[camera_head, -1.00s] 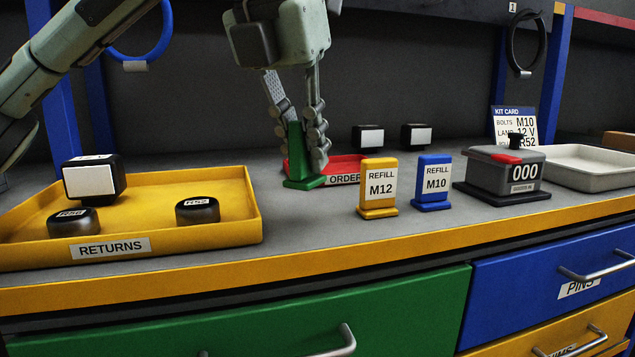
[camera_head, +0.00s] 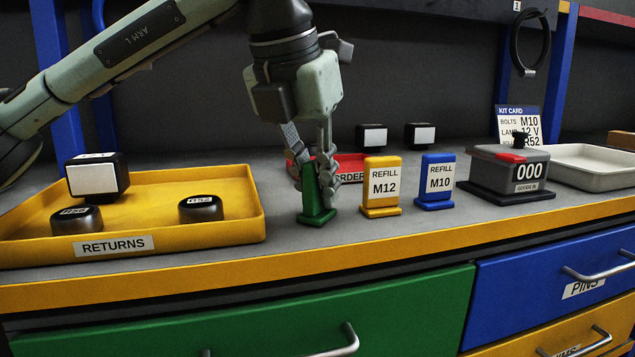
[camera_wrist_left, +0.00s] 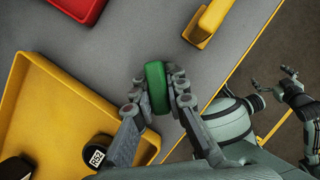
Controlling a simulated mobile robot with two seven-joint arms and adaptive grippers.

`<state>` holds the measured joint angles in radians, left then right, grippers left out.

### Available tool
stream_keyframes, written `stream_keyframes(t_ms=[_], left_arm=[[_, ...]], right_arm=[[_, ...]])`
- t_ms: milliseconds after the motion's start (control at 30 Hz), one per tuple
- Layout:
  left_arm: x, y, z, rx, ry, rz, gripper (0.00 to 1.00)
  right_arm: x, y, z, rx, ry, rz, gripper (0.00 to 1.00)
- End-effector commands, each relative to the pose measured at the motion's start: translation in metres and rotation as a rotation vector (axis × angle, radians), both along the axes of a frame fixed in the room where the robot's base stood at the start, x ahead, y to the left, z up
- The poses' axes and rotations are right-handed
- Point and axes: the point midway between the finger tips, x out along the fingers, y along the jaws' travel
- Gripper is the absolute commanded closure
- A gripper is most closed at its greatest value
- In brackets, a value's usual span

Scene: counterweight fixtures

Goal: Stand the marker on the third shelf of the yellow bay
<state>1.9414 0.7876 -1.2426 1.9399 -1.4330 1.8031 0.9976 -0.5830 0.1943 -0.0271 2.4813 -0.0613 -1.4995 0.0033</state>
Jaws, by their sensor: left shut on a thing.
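A green marker (camera_head: 315,215) with a flat foot stands upright between the fingers of my left gripper (camera_head: 318,183), which is shut on it. Its foot is at or just above the bench top; I cannot tell if it touches. In the left wrist view the green marker (camera_wrist_left: 155,82) shows from above between both fingers (camera_wrist_left: 156,98). My right gripper (camera_wrist_left: 276,86) shows at the right of the left wrist view, its fingers apart and empty. No yellow bay with shelves is recognisable in these views.
The yellow returns tray (camera_head: 225,225) is left of the marker. The yellow M12 refill (camera_head: 382,205) and blue M10 refill (camera_head: 436,188) stand close at its right. A red order tray (camera_head: 352,172) lies behind. The grey counter box (camera_head: 500,172) stands further right.

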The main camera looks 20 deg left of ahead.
Motion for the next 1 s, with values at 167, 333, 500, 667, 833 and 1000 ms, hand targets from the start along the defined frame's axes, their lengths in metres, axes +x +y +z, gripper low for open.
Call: stream_keyframes(t_ms=[167,333,500,667,833,1000], left_arm=[[0.000,0.000,-0.001,0.000,0.000,0.000,1.00],[0.000,0.000,-0.001,0.000,0.000,0.000,0.69],[0.000,0.000,-0.001,0.000,0.000,0.000,0.66],[0.000,0.000,0.000,0.000,0.000,0.000,0.66],[-0.002,0.000,0.008,-0.001,-0.003,0.000,0.66],[-0.016,0.002,0.044,-0.002,-0.006,0.000,0.66]], right_arm=[[0.005,0.003,0.001,0.005,-0.021,0.008,0.00],[0.007,0.004,0.002,0.009,-0.030,0.011,0.00],[0.006,0.005,0.002,0.009,-0.028,0.010,0.00],[0.005,0.004,0.002,0.009,-0.023,0.009,0.00],[-0.005,-0.002,0.001,-0.003,0.026,-0.012,0.00],[-0.013,-0.008,0.000,-0.014,0.059,-0.024,0.00]])
